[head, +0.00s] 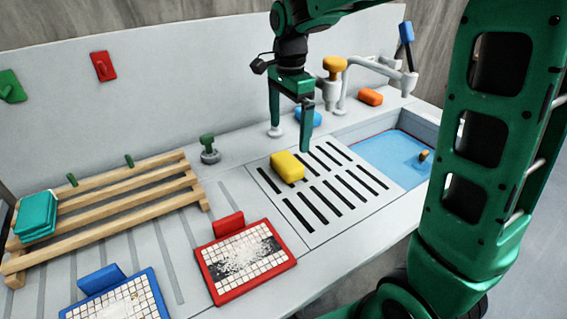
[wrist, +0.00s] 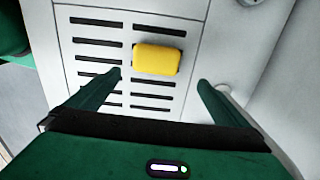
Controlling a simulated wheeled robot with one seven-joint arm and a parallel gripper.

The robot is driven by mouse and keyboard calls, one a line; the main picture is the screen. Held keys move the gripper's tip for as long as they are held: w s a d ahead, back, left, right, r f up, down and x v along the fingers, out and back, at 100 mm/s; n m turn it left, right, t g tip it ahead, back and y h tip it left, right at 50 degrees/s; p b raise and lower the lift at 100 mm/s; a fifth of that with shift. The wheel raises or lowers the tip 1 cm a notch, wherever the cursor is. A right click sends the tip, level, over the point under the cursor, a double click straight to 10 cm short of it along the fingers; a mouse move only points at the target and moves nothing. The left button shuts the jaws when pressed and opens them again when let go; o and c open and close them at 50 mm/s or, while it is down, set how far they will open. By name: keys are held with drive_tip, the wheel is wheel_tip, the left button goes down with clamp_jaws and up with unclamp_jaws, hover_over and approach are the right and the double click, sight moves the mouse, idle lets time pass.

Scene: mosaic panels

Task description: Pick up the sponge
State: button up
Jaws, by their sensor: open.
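The yellow sponge (head: 287,166) lies on the slotted drain grate (head: 318,212) in the middle of the counter. In the wrist view the sponge (wrist: 157,58) lies ahead of my gripper (wrist: 160,80), roughly between the lines of its two fingers. My gripper (head: 289,137) is open and empty. In the head view it hangs above the counter near the back of the grate, with its fingers pointing down. No finger is seen touching the sponge.
A blue-floored basin (head: 390,150) is right of the grate. Blue (head: 308,118) and orange (head: 370,97) blocks lie behind. A red-framed mosaic panel (head: 226,287) and a blue one (head: 75,312) lie in front.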

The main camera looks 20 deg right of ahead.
sight(287, 159)
wheel_tip(287, 159, down, 5)
drive_tip(key=shift+r, duration=0.1)
drive_tip(key=shift+s+a+f, duration=0.15)
drive_tip(key=shift+s+f, duration=0.05)
drive_tip(key=shift+f, duration=0.7)
drive_tip(key=shift+s+a+f, duration=0.1)
drive_tip(key=shift+s+f, duration=0.05)
drive_tip(key=shift+f, duration=0.75)
drive_tip(key=shift+s+a+f, duration=0.15)
drive_tip(key=shift+s+f, duration=0.05)
drive_tip(key=shift+f, duration=0.7)
drive_tip(key=c, duration=1.1)
